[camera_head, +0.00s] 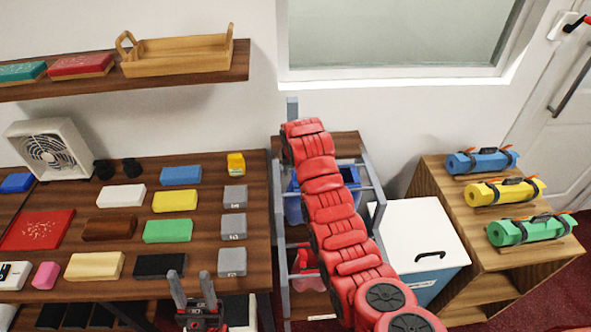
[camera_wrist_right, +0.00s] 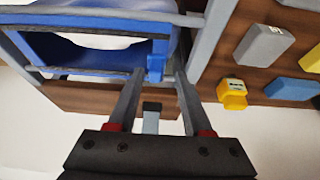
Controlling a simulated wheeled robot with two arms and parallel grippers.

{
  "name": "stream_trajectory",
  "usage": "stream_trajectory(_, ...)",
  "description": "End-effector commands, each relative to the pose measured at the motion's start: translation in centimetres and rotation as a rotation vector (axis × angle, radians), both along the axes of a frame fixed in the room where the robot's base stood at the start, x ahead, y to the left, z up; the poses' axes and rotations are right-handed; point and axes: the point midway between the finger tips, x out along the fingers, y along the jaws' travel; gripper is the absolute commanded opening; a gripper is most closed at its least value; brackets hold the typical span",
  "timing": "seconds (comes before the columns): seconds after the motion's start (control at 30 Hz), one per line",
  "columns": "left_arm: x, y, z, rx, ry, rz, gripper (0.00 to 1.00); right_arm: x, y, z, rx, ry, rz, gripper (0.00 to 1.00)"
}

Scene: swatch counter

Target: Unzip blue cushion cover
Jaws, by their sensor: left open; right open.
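A blue fabric-like item (camera_head: 293,208), which looks like the cushion cover, sits in a grey-framed rack and is mostly hidden by my right arm. In the right wrist view, its blue body (camera_wrist_right: 95,22) shows a pale area inside and a dark line along its near edge. A small blue tab (camera_wrist_right: 156,65) is at the right end of that edge. My right gripper (camera_wrist_right: 158,76) is open, its fingertips either side of the tab; contact cannot be told. The head view hides its fingertips. My left gripper (camera_head: 193,283) is open and empty at the counter's front edge.
The wooden counter (camera_head: 205,190) left of the rack holds several coloured blocks and a yellow item (camera_head: 236,163). A fan (camera_head: 48,149) stands at the back. Right of the rack are a white-lidded box (camera_head: 418,233) and a wooden stand (camera_head: 477,225) with coloured rolls.

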Motion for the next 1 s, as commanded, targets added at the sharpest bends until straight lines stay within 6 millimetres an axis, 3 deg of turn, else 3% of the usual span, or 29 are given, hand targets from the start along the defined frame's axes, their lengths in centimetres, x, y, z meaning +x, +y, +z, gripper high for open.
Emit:
stream_trajectory(0.27, 0.0, 0.0, -0.5, 0.000, 0.000, 0.000, 0.50, -0.2, 0.0, 0.8, -0.001, -0.003, 0.000, 0.50)
stream_trajectory(0.53, 0.0, 0.0, -2.3, 0.000, 0.000, 0.000, 0.50, -2.0, -0.1, 5.0, 0.001, -0.009, 0.000, 0.50)
stream_trajectory(0.57, 0.0, 0.0, -1.9, 0.000, 0.000, 0.000, 0.50, -2.4, -0.1, 6.0, 0.000, -0.006, 0.000, 0.50)
stream_trajectory(0.6, 0.0, 0.0, -0.2, 0.000, 0.001, 0.000, 0.50, -2.7, -0.1, 7.7, 0.000, -0.003, 0.000, 0.50)
stream_trajectory(0.67, 0.0, 0.0, 0.9, 0.000, -0.001, 0.000, 0.50, -3.3, -0.1, 9.1, 0.001, -0.004, 0.000, 0.50)
stream_trajectory(1.0, 0.0, 0.0, 7.8, 0.000, 0.000, 0.000, 0.50, -4.9, -0.1, 12.8, 0.000, 0.001, 0.001, 0.50)
